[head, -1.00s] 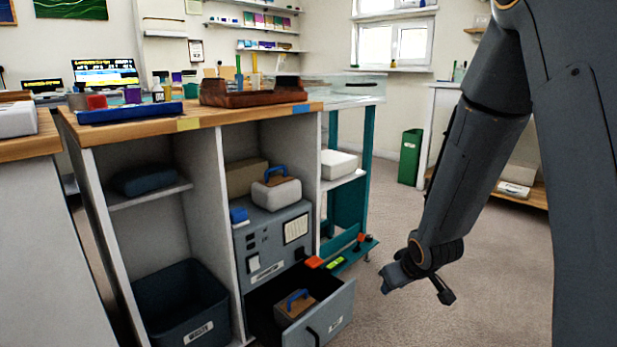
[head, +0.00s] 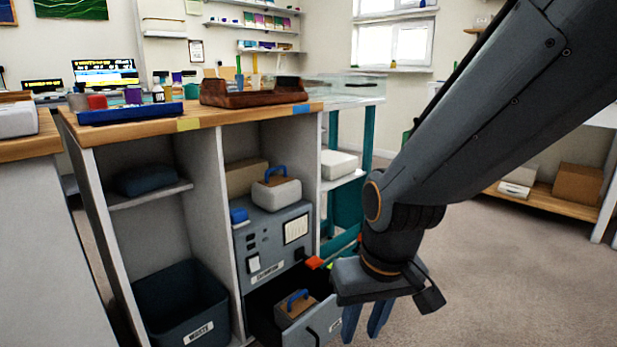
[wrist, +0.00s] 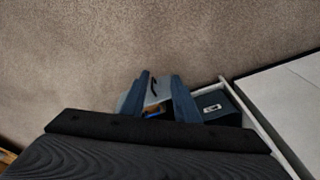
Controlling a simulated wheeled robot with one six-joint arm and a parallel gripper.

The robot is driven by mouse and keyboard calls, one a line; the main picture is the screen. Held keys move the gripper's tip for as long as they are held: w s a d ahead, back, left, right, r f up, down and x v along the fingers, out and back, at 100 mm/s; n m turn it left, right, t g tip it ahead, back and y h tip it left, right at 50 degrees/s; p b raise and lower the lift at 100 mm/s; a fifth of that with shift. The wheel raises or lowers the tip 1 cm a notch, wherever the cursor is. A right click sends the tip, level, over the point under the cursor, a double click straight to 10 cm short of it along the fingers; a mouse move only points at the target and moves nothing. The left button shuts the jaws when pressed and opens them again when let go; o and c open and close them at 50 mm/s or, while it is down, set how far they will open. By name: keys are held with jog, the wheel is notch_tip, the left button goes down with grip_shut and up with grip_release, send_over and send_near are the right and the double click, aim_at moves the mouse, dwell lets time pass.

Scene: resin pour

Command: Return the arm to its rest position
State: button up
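My arm (head: 470,140) reaches down from the upper right in the head view. My gripper (head: 363,328) hangs at its end with two blue fingers pointing down, in front of and right of the open drawer. In the wrist view my gripper (wrist: 161,84) shows its fingers apart, with nothing held between them. The grey drawer (head: 318,326) is pulled out, and its right part is partly hidden behind my gripper in the head view. A box with a blue handle (head: 296,306) lies in it.
The shelf unit with a wooden top (head: 200,122) stands at the left, with a dark waste bin (head: 185,300) low inside. A brown tray (head: 255,97) and a blue tray (head: 140,112) sit on top. Carpet (head: 480,280) to the right is clear. A low shelf (head: 545,200) stands behind.

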jog(key=s+a+r+n+g, duration=0.2)
jog(key=s+a+r+n, duration=0.25)
jog(key=s+a, duration=0.6)
jog(key=d+r+m+p, duration=0.3)
jog(key=d+r+p, duration=0.7)
jog(key=r+p, duration=0.4)
jog(key=d+r+m+h+p, duration=0.1)
jog(key=d+r+m+p, duration=0.3)
jog(key=d+r+p, duration=0.7)
notch_tip(320, 180, up, 3)
jog(key=s+p, duration=0.1)
jog(key=p, duration=1.1)
jog(key=shift+r, duration=0.15)
